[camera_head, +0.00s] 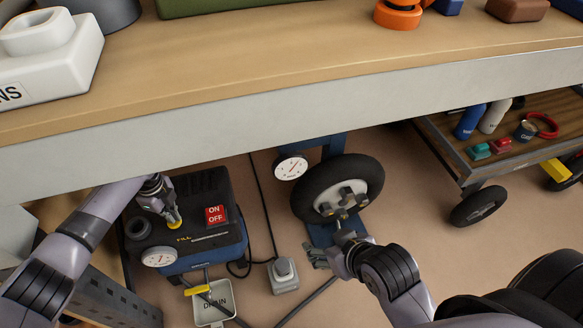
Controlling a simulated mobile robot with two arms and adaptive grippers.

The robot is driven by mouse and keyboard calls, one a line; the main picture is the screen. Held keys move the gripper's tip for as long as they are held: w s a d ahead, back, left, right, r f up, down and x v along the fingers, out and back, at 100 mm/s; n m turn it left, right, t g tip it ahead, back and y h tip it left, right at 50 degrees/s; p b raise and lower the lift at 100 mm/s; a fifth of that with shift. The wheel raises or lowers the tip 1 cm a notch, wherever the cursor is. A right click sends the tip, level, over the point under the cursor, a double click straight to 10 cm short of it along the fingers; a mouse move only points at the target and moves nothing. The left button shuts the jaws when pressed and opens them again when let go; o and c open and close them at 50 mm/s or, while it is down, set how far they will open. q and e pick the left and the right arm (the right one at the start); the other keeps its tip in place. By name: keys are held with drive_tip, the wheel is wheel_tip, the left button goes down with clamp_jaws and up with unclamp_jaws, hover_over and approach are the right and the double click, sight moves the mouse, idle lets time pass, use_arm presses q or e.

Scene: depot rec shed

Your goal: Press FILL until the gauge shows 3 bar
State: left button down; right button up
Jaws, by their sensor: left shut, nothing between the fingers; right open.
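The compressor (195,185) is a dark box with a blue lower body, standing under the bench at the left. Yellow FILL lettering (183,240) is on its top, near a red ON/OFF switch (215,215). A yellow button (174,224) is behind the lettering. My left gripper (170,214) is shut and empty, its tips at the yellow button; whether it is pressed down I cannot tell. A round white gauge (160,257) is on the compressor's front. A second gauge (290,168) with a red needle is beside the tyre (312,190); its numbers are unreadable. My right gripper (343,207) is open in front of the wheel hub.
The wooden bench (300,62) crosses above both arms, with its pale front edge overhanging. A grey pedal or box (283,272) and a tray marked DRAIN (213,305) are on the floor. A wheeled cart (515,155) with bottles stands at the right.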

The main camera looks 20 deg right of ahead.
use_arm(q)
drive_tip(key=shift+r+p, duration=0.45)
drive_tip(key=shift+r, duration=0.1)
use_arm(e)
drive_tip(key=s+d+f+g, duration=0.1)
drive_tip(key=s+f+g, duration=0.1)
drive_tip(key=s, duration=0.3)
drive_tip(key=shift+s+d+g+h, duration=0.25)
drive_tip(key=shift+d+g+h, duration=0.15)
drive_tip(key=shift+g, duration=0.1)
drive_tip(key=shift+s+d+f+g, duration=0.1)
drive_tip(key=shift+s+g, duration=0.15)
drive_tip(key=shift+s, duration=0.25)
drive_tip(key=shift+s+d+f+g, duration=0.1)
drive_tip(key=shift+s+g, duration=0.15)
drive_tip(key=shift+s, duration=0.2)
drive_tip(key=shift+w, duration=0.15)
